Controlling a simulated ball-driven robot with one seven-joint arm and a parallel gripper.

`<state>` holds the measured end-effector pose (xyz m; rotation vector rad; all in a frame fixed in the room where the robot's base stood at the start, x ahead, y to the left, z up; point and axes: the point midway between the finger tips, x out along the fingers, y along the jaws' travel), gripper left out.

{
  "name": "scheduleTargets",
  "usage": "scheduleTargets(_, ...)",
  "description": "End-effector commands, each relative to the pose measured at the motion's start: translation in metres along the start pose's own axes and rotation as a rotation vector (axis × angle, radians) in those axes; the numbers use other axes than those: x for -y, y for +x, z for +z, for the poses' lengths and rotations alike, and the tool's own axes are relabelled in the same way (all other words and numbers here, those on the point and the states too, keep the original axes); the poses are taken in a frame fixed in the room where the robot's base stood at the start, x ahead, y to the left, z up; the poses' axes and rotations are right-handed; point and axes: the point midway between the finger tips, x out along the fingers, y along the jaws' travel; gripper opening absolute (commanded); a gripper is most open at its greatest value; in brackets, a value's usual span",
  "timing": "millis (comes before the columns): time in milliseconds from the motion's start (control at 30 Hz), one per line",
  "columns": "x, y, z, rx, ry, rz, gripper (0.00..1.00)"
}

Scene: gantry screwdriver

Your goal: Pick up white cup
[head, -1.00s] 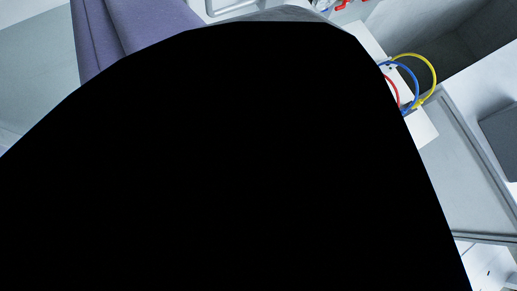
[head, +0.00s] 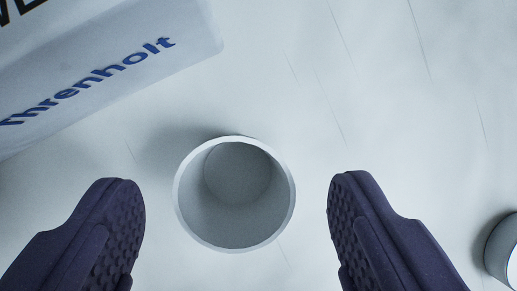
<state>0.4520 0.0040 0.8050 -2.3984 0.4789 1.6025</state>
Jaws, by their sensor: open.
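The white cup (head: 284,222) stands upright on a pale surface in the middle of the head view, seen from above with its open mouth towards me. It looks empty inside. My gripper (head: 237,205) is open, with one dark purple, studded finger to the left of the cup and the other to the right. There is a clear gap between each finger and the cup's rim, and neither finger touches it. The picture does not show clearly how high the fingertips are above the surface.
A white box (head: 120,60) with blue lettering lies at the upper left, behind the cup. The pale, scratched surface (head: 350,90) is bare at the upper middle and right.

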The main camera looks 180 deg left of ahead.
Motion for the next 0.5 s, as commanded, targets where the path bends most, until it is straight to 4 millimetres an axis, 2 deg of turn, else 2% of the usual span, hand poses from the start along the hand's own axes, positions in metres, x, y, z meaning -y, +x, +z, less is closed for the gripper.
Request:
scheduleTargets(33,-0.001,0.014,0.003,0.001,-0.001,0.001,0.73)
scheduleTargets(133,-0.001,0.027,0.002,0.001,-0.001,0.000,0.73)
scheduleTargets(367,0.000,0.028,0.000,0.000,-0.001,-0.001,0.73)
scheduleTargets(500,0.000,0.028,0.000,0.000,-0.001,-0.001,0.43)
